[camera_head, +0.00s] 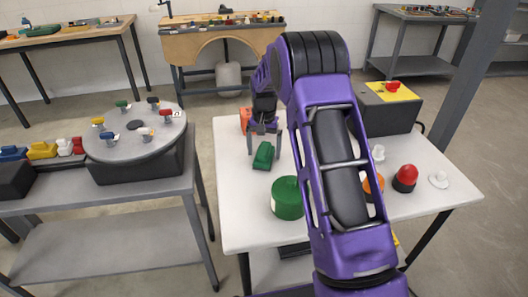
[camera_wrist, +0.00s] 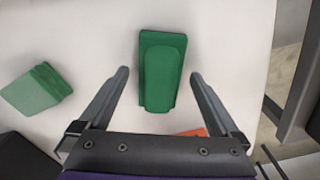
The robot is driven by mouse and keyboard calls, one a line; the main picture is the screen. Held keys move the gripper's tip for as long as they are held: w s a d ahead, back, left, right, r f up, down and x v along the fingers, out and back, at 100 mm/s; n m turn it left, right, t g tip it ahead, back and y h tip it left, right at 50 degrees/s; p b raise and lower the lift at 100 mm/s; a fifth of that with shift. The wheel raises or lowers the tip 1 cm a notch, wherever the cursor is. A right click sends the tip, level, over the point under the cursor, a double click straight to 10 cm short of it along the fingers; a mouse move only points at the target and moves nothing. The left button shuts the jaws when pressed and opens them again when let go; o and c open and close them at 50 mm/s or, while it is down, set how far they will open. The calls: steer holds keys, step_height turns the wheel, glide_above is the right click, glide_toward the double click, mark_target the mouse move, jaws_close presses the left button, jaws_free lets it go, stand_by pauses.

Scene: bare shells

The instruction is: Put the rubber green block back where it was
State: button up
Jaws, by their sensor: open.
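The green block (camera_head: 263,155) lies on the white table near its left edge. In the wrist view the green block (camera_wrist: 161,72) has a wider base with a narrower raised part on top. My gripper (camera_head: 264,140) is open at the block, its fingers pointing down. In the wrist view my gripper (camera_wrist: 158,75) has one finger on each side of the block's near part, with white table showing in both gaps. The block looks unheld and resting on the table.
A green can (camera_head: 287,199) stands near the block. An orange thing (camera_head: 245,120) is behind my gripper. A red dome (camera_head: 405,174), white pegs (camera_head: 439,179) and a dark box (camera_head: 388,110) stand right. A round turntable (camera_head: 135,140) with colored knobs is on the left bench.

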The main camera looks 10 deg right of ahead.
mark_target(264, 148)
step_height(264, 148, up, 11)
steer(key=p, duration=0.1)
steer(key=shift+r, duration=0.2)
